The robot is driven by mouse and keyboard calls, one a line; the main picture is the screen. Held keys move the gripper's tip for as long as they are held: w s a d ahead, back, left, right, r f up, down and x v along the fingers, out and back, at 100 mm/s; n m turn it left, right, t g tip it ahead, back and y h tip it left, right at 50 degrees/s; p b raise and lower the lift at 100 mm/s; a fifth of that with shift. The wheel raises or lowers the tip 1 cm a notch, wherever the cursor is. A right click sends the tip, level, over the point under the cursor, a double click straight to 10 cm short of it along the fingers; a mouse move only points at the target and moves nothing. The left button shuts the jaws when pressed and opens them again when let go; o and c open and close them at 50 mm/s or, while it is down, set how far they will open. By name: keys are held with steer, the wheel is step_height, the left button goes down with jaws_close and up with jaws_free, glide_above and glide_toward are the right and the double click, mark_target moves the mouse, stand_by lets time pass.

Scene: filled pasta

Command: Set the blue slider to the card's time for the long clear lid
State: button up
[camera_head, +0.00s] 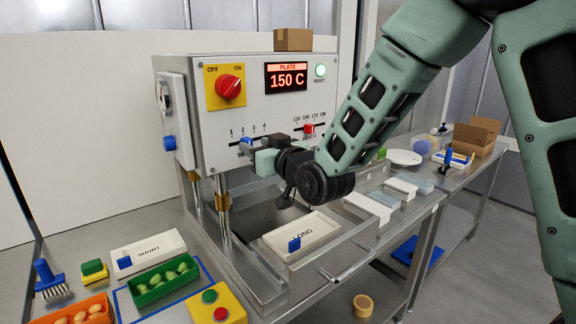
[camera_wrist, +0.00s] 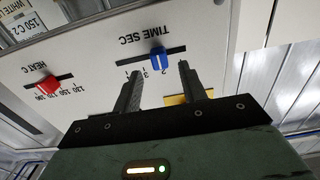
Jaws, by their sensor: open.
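The blue slider (camera_head: 246,143) sits on the time scale of the white machine panel (camera_head: 200,100), near the 2 and 3 marks; its exact setting is hard to read. In the wrist view the blue slider (camera_wrist: 158,58) stands on its slot under TIME SEC. My gripper (camera_head: 268,150) is just right of the slider in the head view. In the wrist view my gripper (camera_wrist: 160,78) is open and empty, with the slider beyond and between its fingertips, apparently untouched. A card (camera_wrist: 38,18) shows partly at the upper left, reading 150 C 2 and WHITE L; its other lines are cut off.
The red heat slider (camera_head: 309,129) is right of my gripper. The display (camera_head: 287,76) reads 150 C, the ready lamp (camera_head: 320,71) is green, and the red knob (camera_head: 229,87) is near ON. A LONG tray (camera_head: 325,237) lies below. Pale boxes and lids (camera_head: 400,188) lie right.

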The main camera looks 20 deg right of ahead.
steer(key=b+v, duration=1.1)
steer(key=v, duration=0.3)
